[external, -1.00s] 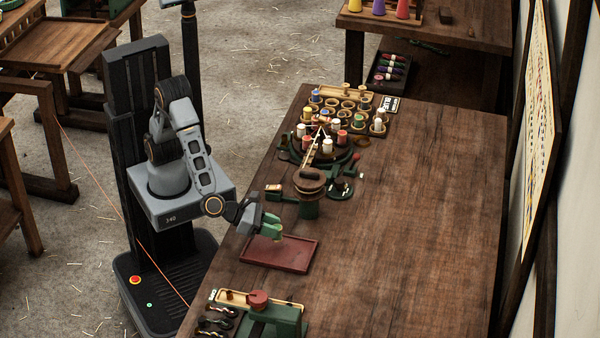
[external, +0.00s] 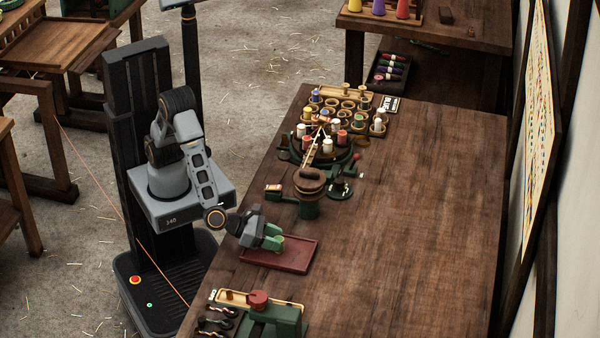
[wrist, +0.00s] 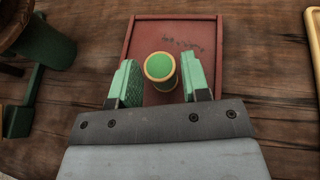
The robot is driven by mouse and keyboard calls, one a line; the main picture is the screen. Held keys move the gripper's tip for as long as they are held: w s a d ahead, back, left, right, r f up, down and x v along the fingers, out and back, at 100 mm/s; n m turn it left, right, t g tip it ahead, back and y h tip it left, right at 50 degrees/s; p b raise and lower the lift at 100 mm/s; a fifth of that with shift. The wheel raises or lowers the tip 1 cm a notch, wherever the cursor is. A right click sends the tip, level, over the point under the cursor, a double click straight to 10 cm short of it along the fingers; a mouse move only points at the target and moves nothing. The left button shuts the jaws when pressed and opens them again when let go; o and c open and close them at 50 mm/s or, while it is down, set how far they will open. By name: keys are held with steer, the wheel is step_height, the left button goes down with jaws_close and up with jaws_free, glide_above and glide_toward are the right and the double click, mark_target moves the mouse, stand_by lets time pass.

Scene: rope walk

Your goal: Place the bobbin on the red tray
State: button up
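The bobbin (wrist: 160,67) has a green top with a pale yellow rim. In the wrist view it stands over the red tray, seen from above, between my two green fingers. The red tray (external: 292,257) lies on the bench in front of my arm, and it also shows in the wrist view (wrist: 205,40). My gripper (external: 275,240) is low over the tray's left part. Its fingers look open, with a narrow gap on each side of the bobbin. In the external view my fingers hide the bobbin. Its foot is hard to see.
A green stand with a round brown top (external: 310,190) is just behind the tray. A green device with a red knob (external: 262,305) is in front of it. A round holder of bobbins (external: 325,145) is farther back. The bench's right side (external: 420,220) is clear.

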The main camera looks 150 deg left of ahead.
steer(key=shift+o, duration=1.3)
steer(key=shift+r, duration=0.1)
steer(key=shift+d+r, duration=0.1)
steer(key=shift+r, duration=0.1)
steer(key=v, duration=1.1)
steer(key=s+a+r+n+g+h, duration=0.15)
steer(key=s+n+g+h, duration=0.3)
steer(key=s+n, duration=0.9)
steer(key=s+d+r+n+h, duration=0.2)
steer(key=s+d+n+h, duration=0.3)
steer(key=n, duration=0.6)
steer(key=shift+d+r+h+p, duration=0.3)
steer(key=shift+d+r+h, duration=0.05)
steer(key=shift+d+h, duration=0.45)
